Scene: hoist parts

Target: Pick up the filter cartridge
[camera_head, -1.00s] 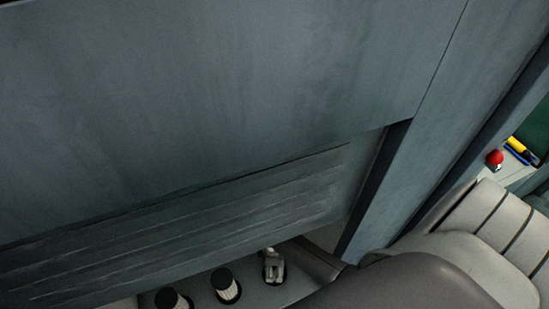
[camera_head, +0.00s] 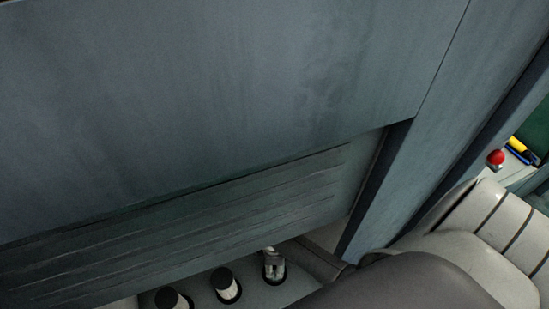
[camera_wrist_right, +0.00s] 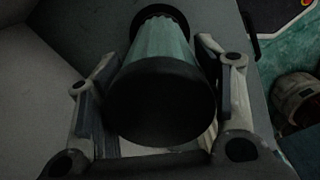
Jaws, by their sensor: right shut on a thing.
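In the wrist view a filter cartridge (camera_wrist_right: 160,100) with black end caps and a pale green pleated body stands between the two pale fingers of my right gripper (camera_wrist_right: 158,62). The gripper is shut on it. Two more cartridges, one in the middle (camera_head: 226,284) and one on the left (camera_head: 172,299), stand upright with black caps. My left gripper is not in view.
A large grey panel (camera_head: 210,90) fills most of the head view, above the grey surface (camera_head: 255,299) bearing the cartridges. A grey post (camera_head: 378,190) stands to the right. A red knob (camera_head: 495,158) and a yellow item (camera_head: 517,144) lie far right. A helmet-like object (camera_wrist_right: 300,98) shows in the wrist view.

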